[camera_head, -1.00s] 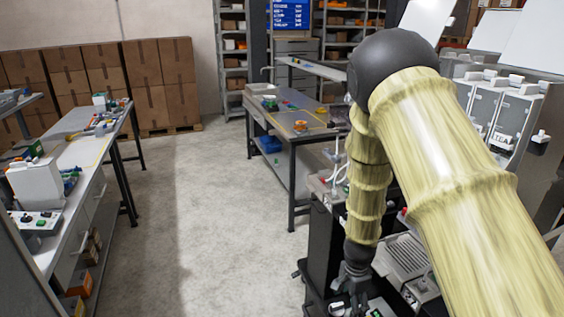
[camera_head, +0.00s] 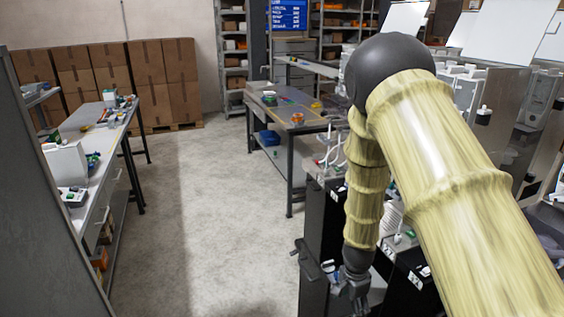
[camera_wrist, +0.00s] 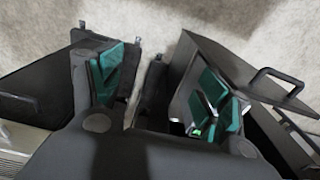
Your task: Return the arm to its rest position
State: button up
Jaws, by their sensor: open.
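My gripper (camera_head: 352,291) hangs at the end of my arm in the lower middle of the head view, pointing down beside black cabinet units. In the wrist view my gripper (camera_wrist: 160,95) shows its two green-padded fingers spread well apart, with nothing between them. Below the fingers are black cabinet tops and a strip of pale floor. My arm is bent, with its upper part coming from the lower right and its forearm hanging down. My arm hides part of the machine row behind it.
Black cabinets (camera_head: 322,220) stand close by my gripper. The dispenser row (camera_head: 530,105) is at right. A grey workbench (camera_head: 290,118) stands behind, another bench (camera_head: 95,165) at left. The concrete floor (camera_head: 215,220) between is clear. Cardboard boxes (camera_head: 150,80) line the back wall.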

jog(key=s+d+f+n+h+b, duration=0.1)
jog(key=s+d+f+n+b, duration=0.15)
jog(key=s+f, duration=0.55)
jog(key=s+d+f+n+b, duration=0.2)
jog(key=s+f+n, duration=0.2)
jog(key=s+f, duration=0.4)
jog(key=s+a+f+n+b, duration=0.1)
jog(key=s+f+n+b, duration=0.1)
jog(key=s, duration=0.7)
jog(key=s+a+f+n+y+b, duration=0.1)
jog(key=s+f+n+b, duration=0.2)
jog(key=s+f+n, duration=0.2)
jog(key=s+f, duration=0.2)
jog(key=s, duration=0.2)
jog(key=shift+s, duration=0.15)
